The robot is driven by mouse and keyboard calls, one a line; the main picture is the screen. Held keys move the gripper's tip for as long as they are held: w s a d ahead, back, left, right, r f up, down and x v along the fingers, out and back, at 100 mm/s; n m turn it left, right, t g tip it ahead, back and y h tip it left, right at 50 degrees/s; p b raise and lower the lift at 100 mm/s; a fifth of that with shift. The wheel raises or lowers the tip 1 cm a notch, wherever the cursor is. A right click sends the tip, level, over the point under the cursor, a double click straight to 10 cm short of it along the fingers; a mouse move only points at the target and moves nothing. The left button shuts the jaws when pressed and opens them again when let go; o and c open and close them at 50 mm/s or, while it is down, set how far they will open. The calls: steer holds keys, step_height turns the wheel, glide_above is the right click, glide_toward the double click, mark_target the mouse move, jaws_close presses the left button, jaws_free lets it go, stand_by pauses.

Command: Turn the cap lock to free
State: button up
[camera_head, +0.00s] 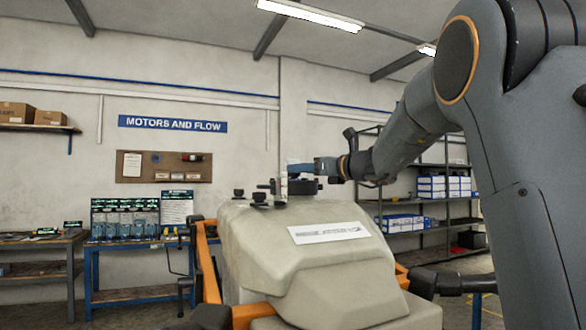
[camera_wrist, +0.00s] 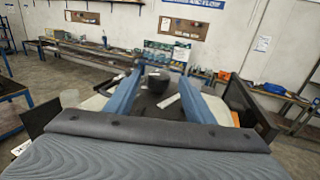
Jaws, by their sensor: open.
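The drone's beige tank (camera_head: 300,250) stands in front of me with a white label on its front. A dark round cap (camera_head: 305,187) sits on top of the tank. In the wrist view the cap (camera_wrist: 150,105) lies below my fingers, with a raised dark knob (camera_wrist: 158,83) and a pale strip (camera_wrist: 168,101) on it. My gripper (camera_head: 300,168) is just above the cap in the head view. In the wrist view my gripper (camera_wrist: 160,74) is open, its two blue fingers on either side of the knob. I cannot tell whether they touch it. Lock markings are not readable.
Small dark knobs (camera_head: 258,197) and a thin pale upright post (camera_head: 283,186) stand beside the cap. Orange frame bars (camera_head: 207,262) and dark arms flank the tank. Workbenches (camera_head: 135,295) and shelving (camera_head: 430,230) stand farther back by the wall.

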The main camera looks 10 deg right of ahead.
steer(key=shift+p+x, duration=0.7)
steer(key=shift+x, duration=1.65)
steer(key=c, duration=1.1)
steer(key=shift+o, duration=0.2)
